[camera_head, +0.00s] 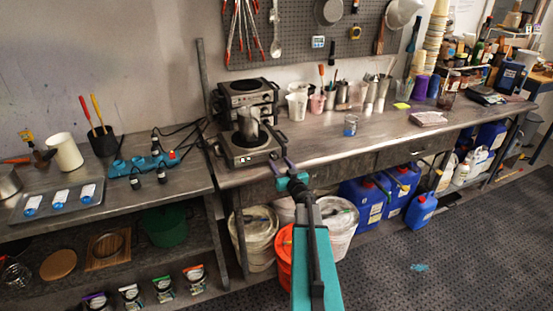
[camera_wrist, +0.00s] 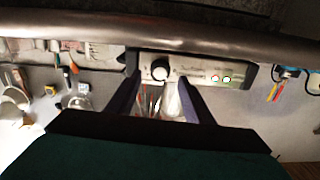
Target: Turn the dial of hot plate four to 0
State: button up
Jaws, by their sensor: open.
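In the head view my gripper (camera_head: 281,164) is at the bench's front edge, by the front right corner of the front hot plate (camera_head: 235,160). A metal pot (camera_head: 248,124) stands on that plate. In the wrist view a hot plate's front panel (camera_wrist: 205,73) shows a round dial (camera_wrist: 160,69) and two small lit buttons. The view looks upside down. My gripper (camera_wrist: 160,79) is open, its dark purple fingers on either side of the dial in the picture. I cannot tell whether they touch it. The dial's marks and the plate's number are too small to read.
More hot plates (camera_head: 248,86) are stacked behind the front one. A power strip (camera_head: 140,164) with cables lies on the left bench. Buckets (camera_head: 257,235) and blue canisters (camera_head: 362,200) stand under the bench. The worktop (camera_head: 320,140) right of the hot plate is mostly clear.

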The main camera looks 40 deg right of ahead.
aim_at(275, 157)
jog(key=shift+p+x, duration=0.45)
jog(key=shift+x, duration=1.4)
jog(key=c, duration=1)
jog(key=shift+c, duration=0.2)
jog(key=shift+f+n+b, duration=0.15)
jog(key=shift+n+b, duration=0.35)
jog(key=n+b, duration=0.3)
jog(key=shift+n+b, duration=0.95)
jog(key=shift+n, duration=0.75)
